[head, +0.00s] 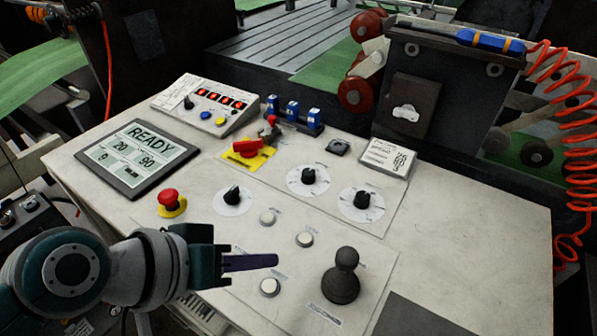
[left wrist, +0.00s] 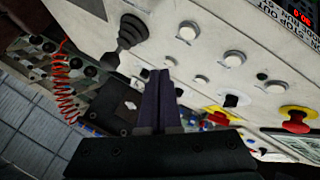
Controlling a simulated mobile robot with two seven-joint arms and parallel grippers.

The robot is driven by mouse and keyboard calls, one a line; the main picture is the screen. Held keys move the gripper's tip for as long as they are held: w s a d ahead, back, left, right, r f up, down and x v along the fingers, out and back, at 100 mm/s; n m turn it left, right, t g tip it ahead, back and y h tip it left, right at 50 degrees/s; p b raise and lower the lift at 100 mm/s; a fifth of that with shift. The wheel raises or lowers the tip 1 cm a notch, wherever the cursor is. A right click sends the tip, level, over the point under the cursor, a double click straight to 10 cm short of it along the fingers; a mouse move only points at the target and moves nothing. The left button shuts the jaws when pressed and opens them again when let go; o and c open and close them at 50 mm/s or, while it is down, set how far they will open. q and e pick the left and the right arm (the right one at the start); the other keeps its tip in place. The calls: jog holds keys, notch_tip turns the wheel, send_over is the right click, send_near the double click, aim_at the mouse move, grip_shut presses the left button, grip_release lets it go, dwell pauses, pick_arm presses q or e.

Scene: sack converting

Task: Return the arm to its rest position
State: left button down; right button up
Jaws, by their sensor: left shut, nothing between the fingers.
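My left gripper (head: 274,261) is shut and empty. It comes in from the left in the head view and hangs over the front part of the light control panel (head: 480,215). Its fingers point right, toward the black joystick (head: 342,277), with a gap between them. White push buttons (head: 269,286) lie close to the fingers. In the left wrist view the dark closed fingers (left wrist: 158,75) sit in the middle, with the panel beyond them. My right gripper is in neither view.
A red emergency button (head: 171,200), black knobs (head: 308,176), a red-and-yellow switch (head: 248,149) and a screen reading READY (head: 137,155) sit on the panel. A red coiled hose (head: 580,170) hangs at the right. The panel's right part is bare.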

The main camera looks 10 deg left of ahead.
pick_arm(q)
jog(key=shift+s, duration=0.1)
dwell(0.3)
jog(key=s+a+r+m+g+y, duration=0.25)
jog(key=s+a+r, duration=0.2)
jog(key=s, duration=0.35)
jog(key=s+a+r+m+g+y, duration=0.1)
jog(key=s+a+r+y, duration=0.2)
jog(key=s+r, duration=0.3)
notch_tip(320, 180, up, 27)
jog(key=s+p, duration=0.1)
jog(key=p, duration=2.7)
jog(key=shift+f+p, duration=0.2)
jog(key=shift+p, duration=0.15)
